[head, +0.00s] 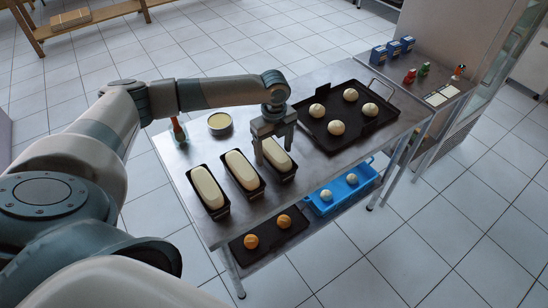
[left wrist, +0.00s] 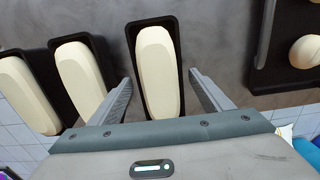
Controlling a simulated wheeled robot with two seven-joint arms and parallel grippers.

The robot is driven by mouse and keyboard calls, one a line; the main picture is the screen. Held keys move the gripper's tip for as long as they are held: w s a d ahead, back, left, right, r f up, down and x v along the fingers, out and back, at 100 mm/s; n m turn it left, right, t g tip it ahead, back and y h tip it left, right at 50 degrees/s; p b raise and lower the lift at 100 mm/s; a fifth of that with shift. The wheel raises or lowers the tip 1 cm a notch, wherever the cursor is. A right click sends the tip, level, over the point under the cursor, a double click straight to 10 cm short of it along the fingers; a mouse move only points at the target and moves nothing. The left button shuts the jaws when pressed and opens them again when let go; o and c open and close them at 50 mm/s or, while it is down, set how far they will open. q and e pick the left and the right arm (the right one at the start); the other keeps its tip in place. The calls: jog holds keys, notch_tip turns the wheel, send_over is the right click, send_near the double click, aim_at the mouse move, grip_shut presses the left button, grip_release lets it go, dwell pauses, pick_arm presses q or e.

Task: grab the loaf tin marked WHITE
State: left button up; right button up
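Three black loaf tins with pale dough stand in a row on the steel table: a left one (head: 222,211), a middle one (head: 258,188) and a right one (head: 291,174). No WHITE marking can be read on any of them. My left gripper (head: 272,148) is over the right tin, pointing down, and hides part of it. In the left wrist view my left gripper (left wrist: 162,98) is open, with a finger on each side of the right tin (left wrist: 179,58) and a gap beside each wall. Its grip is empty. My right gripper is not in view.
A dark tray (head: 358,139) with dough balls lies right of the tins on the table (head: 195,152). A round tin (head: 219,124) stands behind them. A blue crate (head: 318,210) and a tray with orange-brown buns (head: 251,241) sit on the lower shelf.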

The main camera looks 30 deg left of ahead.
aim_at(274, 149)
pick_arm(q)
jog(key=c, duration=1.3)
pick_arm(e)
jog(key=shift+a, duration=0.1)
pick_arm(q)
jog(key=shift+r, duration=0.2)
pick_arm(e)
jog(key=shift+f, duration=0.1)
